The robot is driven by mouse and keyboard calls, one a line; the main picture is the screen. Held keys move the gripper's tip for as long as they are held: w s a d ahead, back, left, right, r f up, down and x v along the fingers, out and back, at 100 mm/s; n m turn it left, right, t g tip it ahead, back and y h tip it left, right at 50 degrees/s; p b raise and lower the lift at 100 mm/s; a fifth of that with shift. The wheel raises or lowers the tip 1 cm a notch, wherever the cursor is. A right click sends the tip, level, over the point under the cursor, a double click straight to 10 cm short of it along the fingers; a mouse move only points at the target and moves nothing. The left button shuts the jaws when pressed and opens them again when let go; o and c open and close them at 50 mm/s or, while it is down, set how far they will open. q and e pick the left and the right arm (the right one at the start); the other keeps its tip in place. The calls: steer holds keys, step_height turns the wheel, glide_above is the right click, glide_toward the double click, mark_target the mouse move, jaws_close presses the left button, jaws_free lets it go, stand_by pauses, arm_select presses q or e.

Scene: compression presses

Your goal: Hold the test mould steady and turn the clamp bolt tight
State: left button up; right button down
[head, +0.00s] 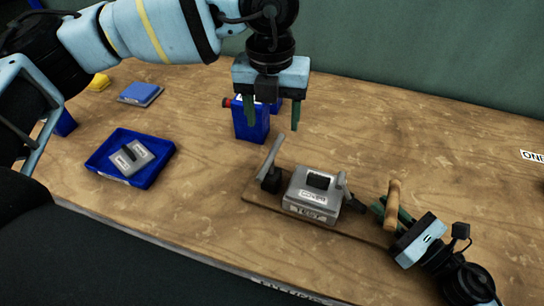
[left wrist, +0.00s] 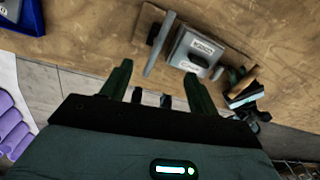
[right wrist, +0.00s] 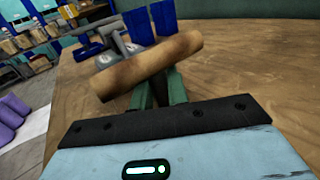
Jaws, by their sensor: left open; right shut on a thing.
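The grey test mould (head: 312,198), labelled TEST with a COVER plate on top, sits on a wooden base board (head: 262,203). It also shows in the left wrist view (left wrist: 186,56). A grey lever (head: 270,155) stands at its left. The clamp bolt (head: 356,204) is at its right, with a wooden crossbar handle (head: 393,205). My right gripper (head: 381,209) is shut on the handle, which crosses its fingers in the right wrist view (right wrist: 150,68). My left gripper (head: 273,118) is open and empty, pointing down above and behind the mould, apart from it.
A blue container (head: 252,123) stands close by my left gripper. A blue tray (head: 110,171) with a grey block (head: 131,157) lies at the left. A blue pad (head: 140,92) and a yellow object (head: 99,82) are further back.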

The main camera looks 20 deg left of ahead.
mark_target(271, 154)
arm_select(q)
steer(key=shift+s+a+f, duration=0.1)
steer(key=shift+a+f, duration=0.05)
steer(key=shift+f, duration=5.9)
jaws_close()
